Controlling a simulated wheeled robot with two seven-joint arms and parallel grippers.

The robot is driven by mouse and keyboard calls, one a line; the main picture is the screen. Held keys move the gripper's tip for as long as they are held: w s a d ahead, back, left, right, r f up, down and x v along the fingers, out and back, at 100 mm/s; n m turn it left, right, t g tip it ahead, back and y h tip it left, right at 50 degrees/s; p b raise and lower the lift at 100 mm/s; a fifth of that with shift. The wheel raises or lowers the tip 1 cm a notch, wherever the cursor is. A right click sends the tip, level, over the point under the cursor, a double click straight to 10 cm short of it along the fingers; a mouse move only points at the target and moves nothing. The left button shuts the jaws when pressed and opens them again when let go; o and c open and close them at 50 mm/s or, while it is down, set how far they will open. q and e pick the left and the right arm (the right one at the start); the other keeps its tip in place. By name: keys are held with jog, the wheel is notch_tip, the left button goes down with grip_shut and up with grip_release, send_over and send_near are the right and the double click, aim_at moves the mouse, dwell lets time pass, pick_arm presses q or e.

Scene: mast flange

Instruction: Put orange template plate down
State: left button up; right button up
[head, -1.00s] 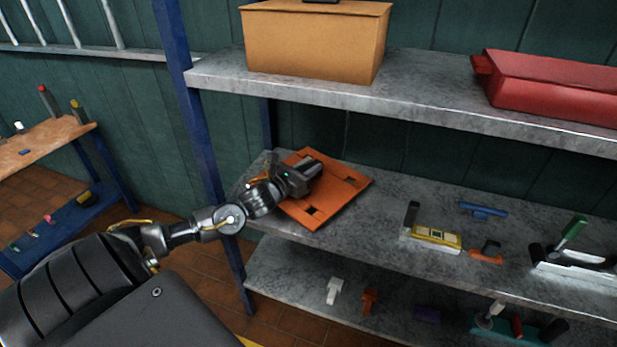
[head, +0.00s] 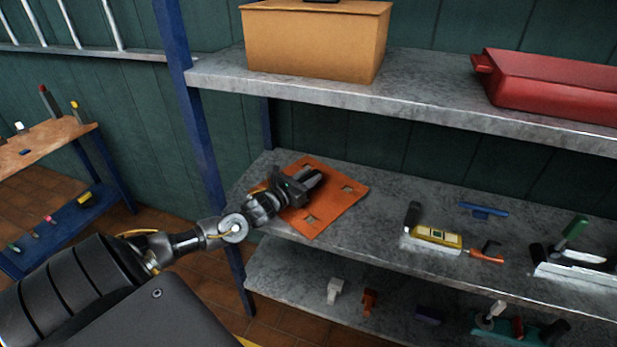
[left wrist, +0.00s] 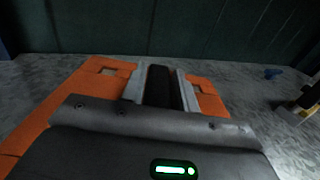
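The orange template plate (head: 336,208), a flat sheet with square holes, lies flat or nearly so on the left end of the middle shelf (head: 385,228). My left gripper (head: 313,178) is over it, its fingers closely on both sides of a black upright part that looks like the plate's handle (left wrist: 160,85). No clear gap shows between the fingers and this part. The plate also shows in the left wrist view (left wrist: 70,95), partly hidden by the gripper body. My right gripper is not in view.
A yellow-labelled tool (head: 434,240), a blue piece (head: 484,210) and an orange-and-black piece (head: 487,253) lie right of the plate. A blue post (head: 200,140) stands left. Bare shelf lies between plate and tools.

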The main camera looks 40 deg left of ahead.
pick_arm(q)
jog(key=o, duration=0.3)
jog(key=shift+r, duration=0.1)
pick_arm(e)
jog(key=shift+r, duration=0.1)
pick_arm(q)
jog(key=shift+s, duration=0.15)
jog(key=s, duration=1)
jog(key=shift+a, duration=0.3)
jog(key=shift+s, duration=0.8)
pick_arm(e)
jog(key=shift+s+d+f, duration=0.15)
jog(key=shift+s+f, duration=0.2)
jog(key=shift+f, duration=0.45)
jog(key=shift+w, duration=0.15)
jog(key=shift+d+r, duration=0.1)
